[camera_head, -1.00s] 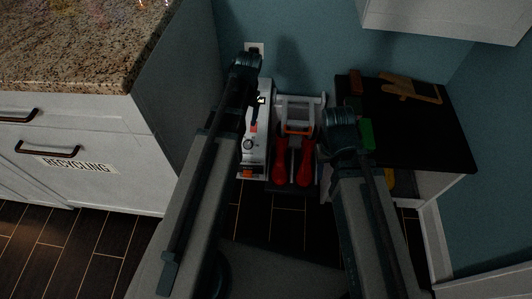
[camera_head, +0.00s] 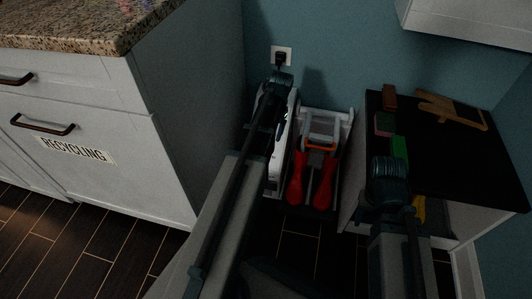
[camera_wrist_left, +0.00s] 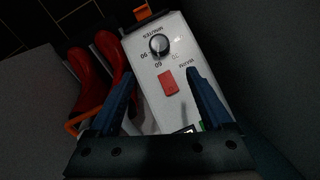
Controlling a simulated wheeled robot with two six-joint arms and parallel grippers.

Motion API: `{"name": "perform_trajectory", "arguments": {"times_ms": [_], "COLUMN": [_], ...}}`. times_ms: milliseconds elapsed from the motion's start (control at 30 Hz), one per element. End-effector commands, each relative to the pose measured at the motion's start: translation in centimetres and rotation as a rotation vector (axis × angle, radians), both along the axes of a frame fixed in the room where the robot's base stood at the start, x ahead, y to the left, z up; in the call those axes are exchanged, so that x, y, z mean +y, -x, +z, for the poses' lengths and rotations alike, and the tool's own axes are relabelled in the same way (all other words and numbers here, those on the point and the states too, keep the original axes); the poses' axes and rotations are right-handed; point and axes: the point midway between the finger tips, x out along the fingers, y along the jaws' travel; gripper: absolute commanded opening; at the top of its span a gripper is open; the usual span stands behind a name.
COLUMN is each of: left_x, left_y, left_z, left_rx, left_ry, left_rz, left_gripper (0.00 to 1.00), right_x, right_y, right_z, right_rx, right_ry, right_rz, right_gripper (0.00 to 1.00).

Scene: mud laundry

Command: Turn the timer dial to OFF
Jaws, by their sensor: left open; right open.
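The timer dial (camera_wrist_left: 159,44), a round black knob, is on the white panel of a dryer unit in the left wrist view. The word MINUTES and several numbers ring it; its exact setting is too dark to read. A red switch (camera_wrist_left: 168,82) is beside it, near the word WARM. My left gripper (camera_wrist_left: 160,76) is open, its two blue fingers spread over the panel either side of the switch, with the dial beyond the tips. In the head view the white unit (camera_head: 291,130) is partly hidden by my left arm, and the dial is hidden. My right gripper (camera_head: 388,180) is by the black-topped stand.
Red boot-shaped parts (camera_head: 324,187) are on the unit's rack. The black-topped stand (camera_head: 450,165) at right bears brushes and a wooden piece (camera_head: 450,108). A white cabinet labelled RECYCLING (camera_head: 140,165) stands at left. An outlet (camera_head: 281,57) is on the wall.

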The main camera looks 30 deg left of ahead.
Motion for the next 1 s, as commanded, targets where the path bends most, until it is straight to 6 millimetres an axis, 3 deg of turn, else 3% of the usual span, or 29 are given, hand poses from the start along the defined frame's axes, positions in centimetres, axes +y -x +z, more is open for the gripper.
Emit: {"name": "perform_trajectory", "arguments": {"times_ms": [1000], "left_x": [1.9], "left_y": [-0.1], "left_z": [-12.8], "left_rx": [0.0], "left_ry": [0.0], "left_rz": [0.0], "left_gripper": [0.83], "right_x": [0.0], "right_y": [-0.1], "right_z": [-12.8], "right_rx": [-0.005], "right_ry": [-0.002], "right_rz": [-0.002], "right_gripper": [0.5]}}
